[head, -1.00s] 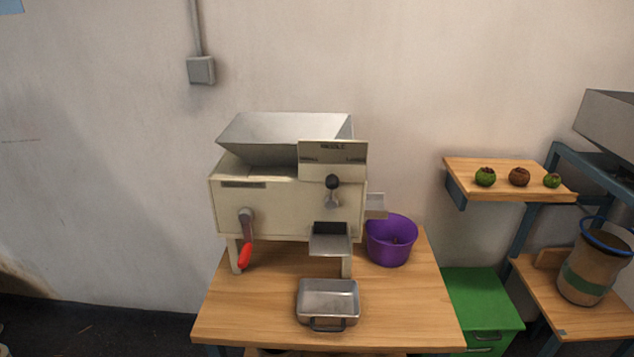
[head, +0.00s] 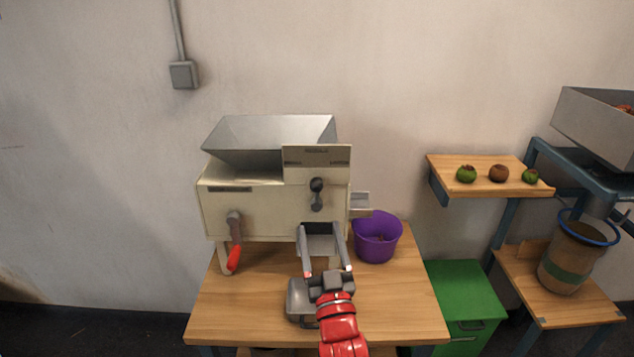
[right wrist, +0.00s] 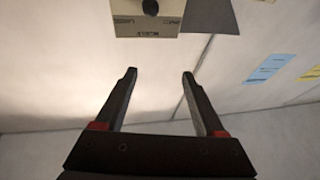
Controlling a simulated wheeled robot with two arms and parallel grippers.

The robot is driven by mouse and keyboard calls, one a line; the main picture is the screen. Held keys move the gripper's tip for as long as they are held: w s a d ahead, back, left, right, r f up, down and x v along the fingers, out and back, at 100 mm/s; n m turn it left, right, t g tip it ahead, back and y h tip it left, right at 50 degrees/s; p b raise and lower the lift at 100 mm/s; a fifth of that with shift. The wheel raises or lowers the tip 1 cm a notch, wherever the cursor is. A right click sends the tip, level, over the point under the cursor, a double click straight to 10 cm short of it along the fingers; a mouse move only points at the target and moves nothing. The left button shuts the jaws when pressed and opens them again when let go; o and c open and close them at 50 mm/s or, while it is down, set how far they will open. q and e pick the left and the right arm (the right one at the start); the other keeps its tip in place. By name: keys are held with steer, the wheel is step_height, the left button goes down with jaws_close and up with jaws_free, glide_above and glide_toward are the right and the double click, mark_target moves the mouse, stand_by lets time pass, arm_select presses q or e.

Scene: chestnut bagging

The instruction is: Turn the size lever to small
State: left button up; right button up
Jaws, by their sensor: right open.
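The size lever (head: 316,186) has a round black knob and a grey stem on the front of the cream sorting machine (head: 270,212). Its knob points straight up, below the middle of the label plate (head: 317,158). The plate and the black knob (right wrist: 150,7) also show upside down at the top edge of the right wrist view. My right gripper (head: 319,228) is open and empty, with its fingers pointing up toward the machine. It is below the lever and apart from it, in front of the outlet chute. My left gripper is out of view.
A purple bucket (head: 377,238) stands right of the machine. A red-handled crank (head: 233,257) hangs at the machine's left. A shelf (head: 447,168) with chestnuts is farther right.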

mark_target(317, 189)
steer(key=w+m+g+h+p, duration=0.1)
steer(key=w+p, duration=0.1)
steer(key=w, duration=0.4)
steer(key=w+m+g+h+p, duration=0.1)
steer(key=w, duration=0.5)
steer(key=w+m+g+h+p, duration=0.1)
steer(key=w+g+p, duration=0.1)
steer(key=w, duration=0.4)
steer(key=shift+a+p, duration=0.3)
steer(key=shift+a, duration=0.05)
steer(key=shift+c, duration=0.4)
jaws_close()
stand_by(0.7)
